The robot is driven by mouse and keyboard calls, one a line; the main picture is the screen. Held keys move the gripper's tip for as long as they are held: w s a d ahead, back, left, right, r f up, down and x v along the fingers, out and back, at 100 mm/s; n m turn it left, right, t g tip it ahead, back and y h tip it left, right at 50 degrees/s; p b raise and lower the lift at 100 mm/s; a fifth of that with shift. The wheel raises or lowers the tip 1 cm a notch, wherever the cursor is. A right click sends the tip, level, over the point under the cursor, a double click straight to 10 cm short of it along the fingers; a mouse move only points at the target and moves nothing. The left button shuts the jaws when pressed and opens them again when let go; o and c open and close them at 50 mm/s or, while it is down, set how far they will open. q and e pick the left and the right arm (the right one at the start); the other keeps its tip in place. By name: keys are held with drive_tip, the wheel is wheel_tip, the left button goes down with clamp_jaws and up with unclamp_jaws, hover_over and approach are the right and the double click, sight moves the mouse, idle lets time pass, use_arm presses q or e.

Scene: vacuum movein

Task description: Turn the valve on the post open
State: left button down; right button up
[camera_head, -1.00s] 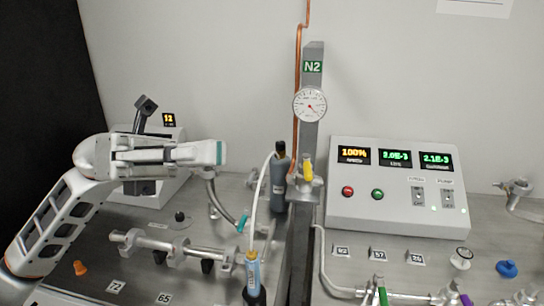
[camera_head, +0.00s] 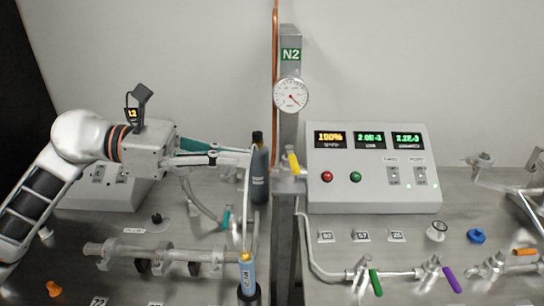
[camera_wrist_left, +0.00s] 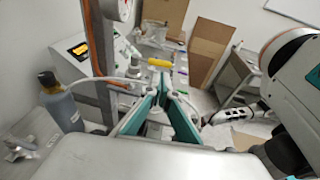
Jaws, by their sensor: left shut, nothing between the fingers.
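The yellow valve handle (camera_head: 293,163) sits on a metal body on the grey N2 post (camera_head: 291,40), below a round gauge (camera_head: 291,95). The handle is tilted, close to upright. My left gripper (camera_head: 247,157) is shut and empty, to the left of the valve and apart from it, pointing right. In the left wrist view its teal fingertips (camera_wrist_left: 164,80) meet just short of the yellow handle (camera_wrist_left: 159,63).
A dark bottle (camera_head: 259,175) stands by the left fingertips, with a white tube (camera_head: 246,205) beside it. A copper pipe (camera_head: 276,70) runs up the post. A display box (camera_head: 370,170) stands right of the post. Green (camera_head: 376,282) and purple (camera_head: 452,280) handles are at the front right.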

sight(292, 161)
use_arm(q)
drive_tip(key=p+x, duration=0.1)
drive_tip(key=x, duration=0.5)
drive_tip(key=shift+d, duration=0.3)
use_arm(e)
drive_tip(key=shift+w+r, duration=0.25)
drive_tip(key=shift+r, duration=0.75)
use_arm(q)
drive_tip(key=shift+w, duration=0.1)
drive_tip(key=shift+d, duration=0.1)
use_arm(e)
drive_tip(key=shift+s, duration=0.1)
